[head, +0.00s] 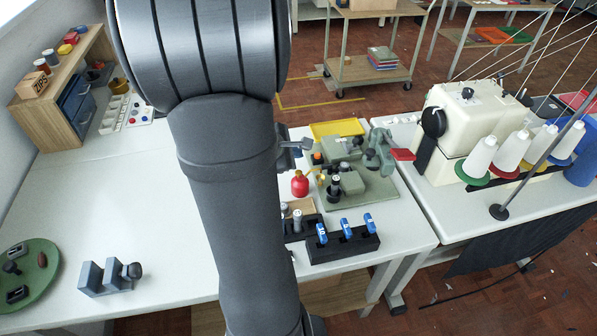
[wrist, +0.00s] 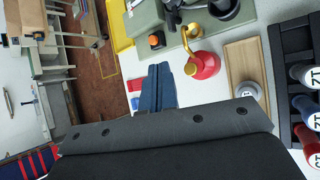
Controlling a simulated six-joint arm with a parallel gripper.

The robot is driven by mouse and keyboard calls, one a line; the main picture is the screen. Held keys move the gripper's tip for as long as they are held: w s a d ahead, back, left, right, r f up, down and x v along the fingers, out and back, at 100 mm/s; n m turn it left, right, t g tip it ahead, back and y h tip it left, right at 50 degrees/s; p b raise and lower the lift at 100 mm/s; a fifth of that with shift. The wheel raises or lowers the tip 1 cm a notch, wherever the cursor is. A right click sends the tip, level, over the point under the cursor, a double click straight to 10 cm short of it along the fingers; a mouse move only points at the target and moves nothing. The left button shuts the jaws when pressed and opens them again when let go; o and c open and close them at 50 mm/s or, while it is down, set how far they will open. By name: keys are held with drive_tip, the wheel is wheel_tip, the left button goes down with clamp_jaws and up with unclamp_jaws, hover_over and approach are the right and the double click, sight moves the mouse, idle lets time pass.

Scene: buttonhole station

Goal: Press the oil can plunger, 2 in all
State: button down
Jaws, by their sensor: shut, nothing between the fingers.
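The red oil can (head: 300,185) stands on the white table at the left edge of the green machine base, just right of my arm in the head view. In the wrist view the oil can (wrist: 206,66) shows its round red body and brass-coloured top parts, with a small knob toward my fingers. My gripper (head: 306,143) is shut and empty, above and behind the can in the head view. In the wrist view my gripper (wrist: 160,70) shows as blue-grey fingers held together, left of the can, with a visible gap in the picture. I cannot tell its height over the can.
The green machine (head: 352,180) stands right of the can, with a yellow tray (head: 337,128) behind. A black rack (head: 343,243) with blue-topped items stands in front. A wooden tray (wrist: 243,65) lies beside the can. The left table is mostly clear.

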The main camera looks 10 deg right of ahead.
drive_tip(key=shift+f, duration=2.1)
idle(0.4)
drive_tip(key=shift+f, duration=0.4)
drive_tip(key=shift+f, duration=0.7)
idle(0.7)
drive_tip(key=shift+r, duration=1.15)
drive_tip(key=shift+r, duration=2.5)
